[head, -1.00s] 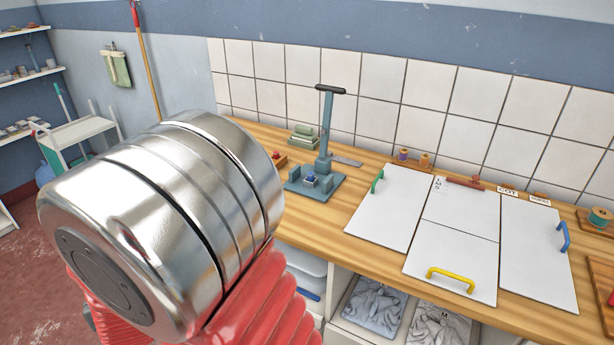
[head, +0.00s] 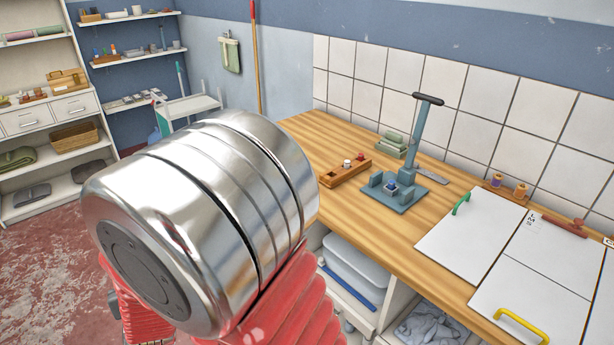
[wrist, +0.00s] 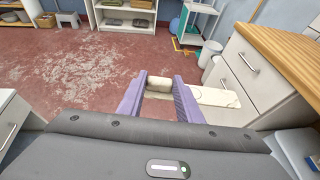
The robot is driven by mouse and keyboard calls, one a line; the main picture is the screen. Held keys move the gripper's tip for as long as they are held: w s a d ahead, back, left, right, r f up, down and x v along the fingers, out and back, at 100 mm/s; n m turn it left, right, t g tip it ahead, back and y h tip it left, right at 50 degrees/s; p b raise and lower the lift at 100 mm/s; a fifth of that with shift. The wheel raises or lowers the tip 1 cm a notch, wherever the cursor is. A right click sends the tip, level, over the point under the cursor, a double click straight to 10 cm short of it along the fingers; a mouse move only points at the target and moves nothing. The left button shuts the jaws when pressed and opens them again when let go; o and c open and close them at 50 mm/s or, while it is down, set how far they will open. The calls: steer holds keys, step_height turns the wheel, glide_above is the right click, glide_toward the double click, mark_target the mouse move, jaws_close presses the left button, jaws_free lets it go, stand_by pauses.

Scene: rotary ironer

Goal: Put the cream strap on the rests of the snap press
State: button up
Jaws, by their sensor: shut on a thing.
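The cream strap (wrist: 212,97) shows in the wrist view. It lies across between the purple fingers of my gripper (wrist: 160,84) and sticks out to the right past the right finger. My gripper is shut on it, over the red floor. The blue-grey snap press (head: 411,154) stands on the wooden bench in the head view, with its lever up and black handle on top. Its rests (head: 377,180) are low blocks on the base plate, on either side of a small blue part. No strap lies on them. My gripper and the strap are not seen in the head view.
A wooden tray (head: 346,173) with small red and white items sits left of the press, with folded green cloths (head: 392,145) behind. White boards (head: 478,234) lie to the right. In the wrist view, a drawer cabinet (wrist: 250,70) stands close on the right. Open floor lies ahead.

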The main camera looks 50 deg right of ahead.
steer(key=shift+a, duration=0.2)
steer(key=w+d+r+m+g+h, duration=0.1)
steer(key=d+r+m+g+h, duration=0.15)
steer(key=d, duration=1.05)
steer(key=d+r+m+g+h, duration=0.2)
steer(key=d+m+h, duration=0.15)
steer(key=d, duration=0.95)
steer(key=w+d+r+m+g+h, duration=0.1)
steer(key=d+r+m+g+h, duration=0.15)
steer(key=d, duration=1.05)
steer(key=s+d+r+m+g, duration=0.1)
steer(key=s+d+m+g, duration=0.1)
steer(key=s+d, duration=0.5)
steer(key=s+d+r+m+g+h, duration=0.1)
steer(key=s+d, duration=0.6)
steer(key=d, duration=0.7)
steer(key=s+d+r+m+g, duration=0.3)
steer(key=s+d+m+g, duration=0.1)
steer(key=s+d, duration=0.4)
steer(key=shift+d+m+g, duration=0.3)
steer(key=shift+d+m, duration=0.15)
steer(key=shift+d, duration=0.8)
steer(key=shift+s, duration=0.1)
